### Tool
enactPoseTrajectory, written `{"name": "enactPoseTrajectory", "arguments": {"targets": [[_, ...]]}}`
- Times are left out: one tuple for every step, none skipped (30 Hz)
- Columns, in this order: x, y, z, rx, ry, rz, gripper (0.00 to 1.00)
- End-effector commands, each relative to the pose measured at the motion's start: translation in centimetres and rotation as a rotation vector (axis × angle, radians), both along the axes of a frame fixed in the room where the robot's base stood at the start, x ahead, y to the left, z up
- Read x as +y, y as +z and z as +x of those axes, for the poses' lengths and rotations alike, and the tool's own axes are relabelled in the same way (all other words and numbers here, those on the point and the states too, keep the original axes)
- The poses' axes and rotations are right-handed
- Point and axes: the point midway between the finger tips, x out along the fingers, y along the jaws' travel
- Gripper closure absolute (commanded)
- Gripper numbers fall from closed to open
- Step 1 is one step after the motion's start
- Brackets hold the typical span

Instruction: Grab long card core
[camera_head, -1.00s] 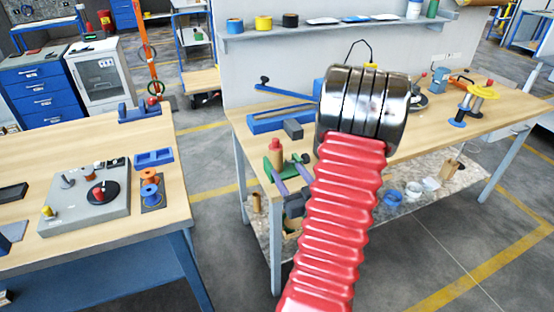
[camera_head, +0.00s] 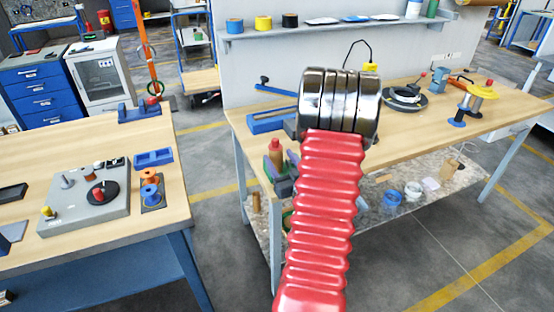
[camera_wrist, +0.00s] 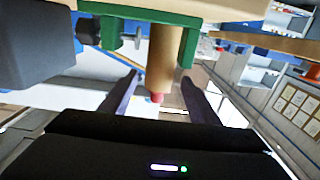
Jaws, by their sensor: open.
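The card core is a tan cylinder (camera_wrist: 162,55) with a red end, set at a green bracket (camera_wrist: 188,45) in the wrist view. In the head view the core (camera_head: 276,151) stands upright at the left end of the right-hand bench, its lower part hidden. My gripper (camera_wrist: 160,77) is open, its two dark purple fingers on either side of the core with gaps showing. In the head view my arm hides most of the gripper, and only part of a finger shows below the core.
A lower shelf holds small items. The left bench (camera_head: 100,150) bears a grey turntable unit (camera_head: 85,202). Floor lies open between the benches.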

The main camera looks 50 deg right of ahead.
Motion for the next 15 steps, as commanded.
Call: {"name": "enactPoseTrajectory", "arguments": {"targets": [[-0.4, 0.0, 0.6, 0.0, 0.002, -0.001, 0.44], [-0.6, 0.0, 0.9, 0.001, 0.003, -0.001, 0.44], [-1.0, 0.1, 1.4, 0.0, 0.003, -0.002, 0.44], [-1.2, 0.1, 1.7, 0.0, 0.003, -0.002, 0.44], [-1.4, 0.1, 2.1, 0.0, 0.003, -0.002, 0.44], [-1.7, 0.1, 2.5, 0.0, 0.003, -0.002, 0.44], [-1.8, 0.1, 2.8, 0.001, 0.002, -0.002, 0.44], [-2.0, 0.1, 3.0, 0.001, 0.002, -0.001, 0.44], [-2.1, 0.1, 3.2, 0.001, 0.002, -0.001, 0.44], [-2.2, 0.1, 3.4, 0.001, 0.002, -0.001, 0.44], [-2.2, 0.1, 3.4, 0.001, 0.002, -0.001, 0.44], [-2.3, 0.1, 3.5, 0.0, 0.002, 0.0, 0.44], [-2.3, 0.1, 3.5, 0.0, 0.002, 0.0, 0.44], [-2.3, 0.1, 3.4, 0.0, 0.002, 0.0, 0.44], [-2.3, 0.1, 3.4, 0.0, 0.002, 0.0, 0.44]]}}
